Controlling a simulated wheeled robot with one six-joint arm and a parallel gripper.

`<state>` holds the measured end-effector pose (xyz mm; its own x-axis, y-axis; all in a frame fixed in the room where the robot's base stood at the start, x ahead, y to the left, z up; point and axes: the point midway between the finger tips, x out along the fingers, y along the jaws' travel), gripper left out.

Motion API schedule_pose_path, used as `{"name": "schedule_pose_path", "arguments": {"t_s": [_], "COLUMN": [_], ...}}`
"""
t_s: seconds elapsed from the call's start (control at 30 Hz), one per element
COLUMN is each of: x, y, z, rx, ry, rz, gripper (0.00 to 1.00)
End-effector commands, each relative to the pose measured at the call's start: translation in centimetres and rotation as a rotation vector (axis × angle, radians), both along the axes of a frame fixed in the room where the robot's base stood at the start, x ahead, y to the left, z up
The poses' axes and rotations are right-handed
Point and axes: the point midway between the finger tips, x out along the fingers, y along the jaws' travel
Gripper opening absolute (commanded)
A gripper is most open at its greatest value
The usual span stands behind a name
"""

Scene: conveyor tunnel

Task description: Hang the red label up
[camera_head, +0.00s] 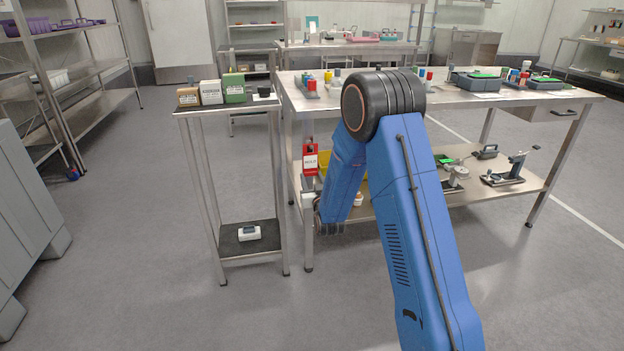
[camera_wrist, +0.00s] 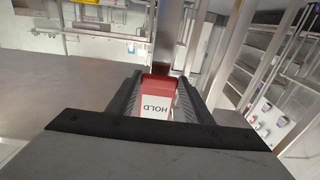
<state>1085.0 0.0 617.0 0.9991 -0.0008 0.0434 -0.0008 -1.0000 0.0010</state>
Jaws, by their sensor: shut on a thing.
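A red label with a white face reading HOLD (camera_wrist: 157,105) lies between the fingers of my gripper (camera_wrist: 162,98) in the wrist view. The fingers are shut on it, and the word appears upside down there. A metal post (camera_wrist: 169,38) stands just beyond the label; I cannot tell whether they touch. In the head view a red HOLD label (camera_head: 310,159) shows upright at the bench's front left leg; I cannot tell whether it is the held one. My arm hides much of that area, and the fingertips are not clear in that view.
The steel bench (camera_head: 430,98) carries several small items, with more on its lower shelf (camera_head: 470,195). A narrow stand (camera_head: 228,107) to its left holds brown, white and green boxes. A white device (camera_head: 249,233) sits on the stand's lower shelf. The floor in front is clear.

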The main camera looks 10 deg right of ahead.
Motion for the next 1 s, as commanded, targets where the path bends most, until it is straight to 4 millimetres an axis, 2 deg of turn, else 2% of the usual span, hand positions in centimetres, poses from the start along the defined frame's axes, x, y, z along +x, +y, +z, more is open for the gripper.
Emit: {"name": "schedule_pose_path", "arguments": {"t_s": [0.17, 0.2, 0.27, 0.67, 0.77, 1.0], "x": [0.0, 0.0, 0.0, -0.6, -1.8, -6.3], "y": [0.0, 0.0, 0.0, 0.0, 0.0, 0.0], "z": [0.0, 0.0, 0.0, 0.0, -0.1, -0.3], "rx": [0.000, 0.000, 0.000, 0.000, 0.000, 0.000], "ry": [0.000, 0.000, 0.000, 0.001, 0.001, 0.001], "rz": [0.000, 0.000, 0.000, 0.000, 0.000, 0.001], "gripper": [0.06, 0.55, 0.68, 0.68, 0.68, 0.68]}}
